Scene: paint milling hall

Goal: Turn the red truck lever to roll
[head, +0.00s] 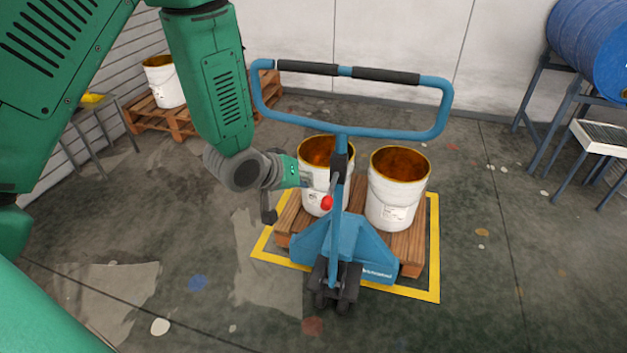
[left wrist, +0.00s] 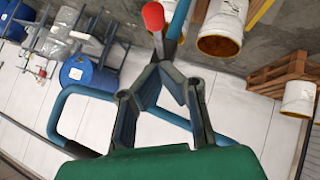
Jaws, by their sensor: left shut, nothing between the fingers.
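The pallet truck (head: 345,240) is blue, with a looped handle (head: 440,105) on an upright shaft. Its red-knobbed lever (head: 327,202) hangs at the shaft's front. The red knob also shows in the left wrist view (left wrist: 153,17), just beyond the fingertips. My left gripper (head: 307,180) is left of the shaft, a little above and left of the red knob. In the left wrist view my left gripper (left wrist: 168,72) has its fingertips together with nothing between them. Contact with the lever cannot be told. My right gripper is not in view.
Two white buckets (head: 395,205) stand on a wooden pallet (head: 412,245) behind the truck's shaft, inside a yellow floor marking (head: 433,250). Another pallet (head: 180,122) with a bucket is at the back left. A blue drum (head: 590,45) on a rack is at right. The front floor is clear.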

